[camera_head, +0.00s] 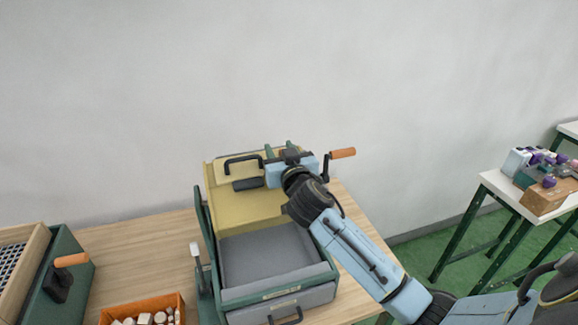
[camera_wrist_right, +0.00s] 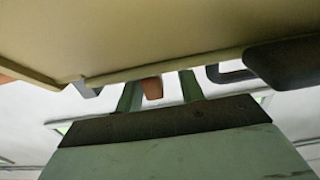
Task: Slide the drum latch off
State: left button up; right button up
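A green-framed machine with a cream cover (camera_head: 245,210) stands on the wooden table. A black bar handle (camera_head: 240,161) and an orange-handled crank (camera_head: 342,153) show at its top. My right gripper (camera_head: 255,177) is at the machine's top, beside the bar handle; whether its fingers are apart or closed is unclear. In the right wrist view, a cream panel (camera_wrist_right: 130,35) fills the top, and a small orange-brown piece (camera_wrist_right: 152,88) sits between two green posts. I cannot tell which part is the drum latch; my wrist hides part of the machine's top. My left gripper is out of view.
The machine has a grey open bed (camera_head: 265,255) and a front drawer (camera_head: 285,308). An orange bin (camera_head: 145,309) of white pieces stands to its left, near a green box (camera_head: 62,290) with an orange-handled crank. A side table (camera_head: 500,184) holds small items at right.

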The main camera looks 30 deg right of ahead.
jog(key=b+v, duration=0.2)
jog(key=v, duration=1)
jog(key=shift+s+a, duration=0.15)
jog(key=shift+s, duration=0.05)
